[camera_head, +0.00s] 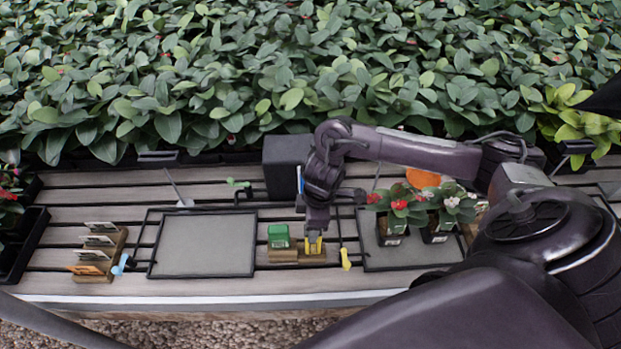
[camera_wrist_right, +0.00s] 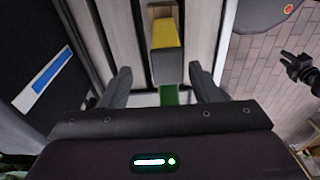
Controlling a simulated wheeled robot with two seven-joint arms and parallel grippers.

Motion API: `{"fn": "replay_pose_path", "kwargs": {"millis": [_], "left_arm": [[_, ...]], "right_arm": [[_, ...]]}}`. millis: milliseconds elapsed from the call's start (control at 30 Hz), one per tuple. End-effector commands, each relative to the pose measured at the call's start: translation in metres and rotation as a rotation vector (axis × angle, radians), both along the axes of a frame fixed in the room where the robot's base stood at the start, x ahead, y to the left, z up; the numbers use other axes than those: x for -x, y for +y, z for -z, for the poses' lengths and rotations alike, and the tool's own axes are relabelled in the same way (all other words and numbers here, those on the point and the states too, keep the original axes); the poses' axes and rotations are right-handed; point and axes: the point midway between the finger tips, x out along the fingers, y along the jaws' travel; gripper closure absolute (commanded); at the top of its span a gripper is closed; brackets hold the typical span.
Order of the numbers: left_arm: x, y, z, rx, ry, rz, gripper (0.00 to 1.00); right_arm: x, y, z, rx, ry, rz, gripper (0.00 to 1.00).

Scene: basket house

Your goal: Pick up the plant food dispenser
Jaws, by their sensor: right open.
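A small yellow container (camera_head: 314,246) and a green container (camera_head: 278,237) stand side by side on a low wooden block (camera_head: 283,257); which one is the plant food dispenser is not marked clearly. My right gripper (camera_head: 315,231) points down just above the yellow container. In the right wrist view my right gripper (camera_wrist_right: 158,74) is open, with the yellow-topped container (camera_wrist_right: 167,36) beyond and roughly between its fingertips. A strip of the green one (camera_wrist_right: 168,95) shows lower between the fingers. Contact is not visible.
A black-framed grey tray (camera_head: 203,246) lies left of the block. A wooden rack of labels (camera_head: 100,250) stands farther left. A yellow clip (camera_head: 345,258) and potted flowers (camera_head: 396,215) are at right. A black box (camera_head: 285,167) stands behind. Dense plants fill the back.

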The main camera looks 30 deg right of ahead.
Motion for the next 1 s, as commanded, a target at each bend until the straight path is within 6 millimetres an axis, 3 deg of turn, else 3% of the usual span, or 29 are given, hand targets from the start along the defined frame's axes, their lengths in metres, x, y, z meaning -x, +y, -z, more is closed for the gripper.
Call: {"fn": "replay_pose_path", "kwargs": {"millis": [133, 400, 667, 1000], "left_arm": [[0.006, 0.001, -0.007, -0.001, 0.01, 0.0, 0.7], [-0.001, 0.0, -0.013, 0.0, 0.0, 0.0, 0.7], [-0.01, -0.001, -0.014, 0.001, -0.015, 0.0, 0.7], [-0.006, 0.0, -0.014, 0.001, -0.009, 0.001, 0.7]], "right_arm": [[0.005, 0.002, 0.016, 0.0, 0.004, 0.0, 0.44], [0.007, 0.005, 0.052, -0.001, -0.001, -0.001, 0.44], [0.006, 0.005, 0.055, 0.0, -0.002, -0.001, 0.44], [0.006, 0.005, 0.055, 0.0, -0.002, -0.001, 0.88]]}}
